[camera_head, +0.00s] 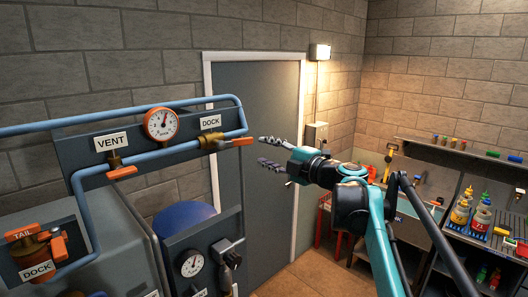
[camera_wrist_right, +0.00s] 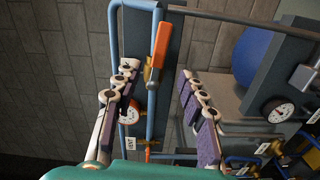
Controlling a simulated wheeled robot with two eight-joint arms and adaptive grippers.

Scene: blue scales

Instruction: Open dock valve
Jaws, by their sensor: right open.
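The dock valve has a brass body (camera_head: 210,142) and an orange lever (camera_head: 237,142) pointing right, below the DOCK label (camera_head: 210,122) on the dark panel. The lever lies roughly along the lower blue pipe. My right gripper (camera_head: 261,152) is open and empty, just right of the lever's end, its fingers pointing left. In the right wrist view, the orange lever (camera_wrist_right: 160,52) and brass body (camera_wrist_right: 150,76) appear between the two spread fingers (camera_wrist_right: 157,70), with no clear contact. My left gripper is not in view.
A VENT valve with an orange handle (camera_head: 122,173) and a gauge (camera_head: 161,124) share the panel. Another orange valve (camera_head: 38,248), labelled TAIL and DOCK, is at lower left. A grey door (camera_head: 255,90) stands behind. Shelves with bottles (camera_head: 470,218) are at right.

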